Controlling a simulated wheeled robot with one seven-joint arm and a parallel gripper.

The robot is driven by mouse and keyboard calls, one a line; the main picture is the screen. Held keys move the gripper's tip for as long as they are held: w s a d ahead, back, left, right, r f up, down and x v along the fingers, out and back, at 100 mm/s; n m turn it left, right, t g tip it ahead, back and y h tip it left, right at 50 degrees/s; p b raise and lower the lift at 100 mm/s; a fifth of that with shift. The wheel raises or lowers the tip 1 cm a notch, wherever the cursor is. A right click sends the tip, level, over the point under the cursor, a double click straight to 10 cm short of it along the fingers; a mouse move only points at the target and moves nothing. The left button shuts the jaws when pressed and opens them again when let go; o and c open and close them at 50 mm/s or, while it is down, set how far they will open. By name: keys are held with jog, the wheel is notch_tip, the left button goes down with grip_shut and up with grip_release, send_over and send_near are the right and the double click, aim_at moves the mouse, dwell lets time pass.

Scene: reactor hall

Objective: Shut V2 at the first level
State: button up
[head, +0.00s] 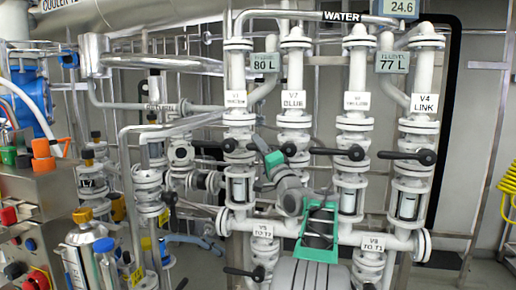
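V2, labelled "V2 BLUE" (293,101), is the second white valve column from the left in the row of four. Its black lever (289,149) lies roughly crosswise, partly behind my arm. My gripper (268,158) is just in front of that lever, at its left part. I cannot tell whether it touches the lever, and its fingers are too small and overlapped to show open or shut. A level display (264,63) left of V2's top reads 80 L. A second display (392,62) reads 77 L.
Similar levers sit close by on V1 (229,145), V3 (356,153) and V4 (427,157). Lower valves V5 (262,231) and V6 (373,243) stand below a horizontal pipe. A control panel (30,225) with knobs is at the left. A display (389,8) at the top reads 24.6.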

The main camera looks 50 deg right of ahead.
jog(key=shift+o, duration=1.4)
jog(key=shift+f, duration=0.1)
jog(key=b+v, duration=0.2)
jog(key=v, duration=0.5)
jog(key=shift+s+f+b, duration=0.2)
jog(key=shift+s+b, duration=0.1)
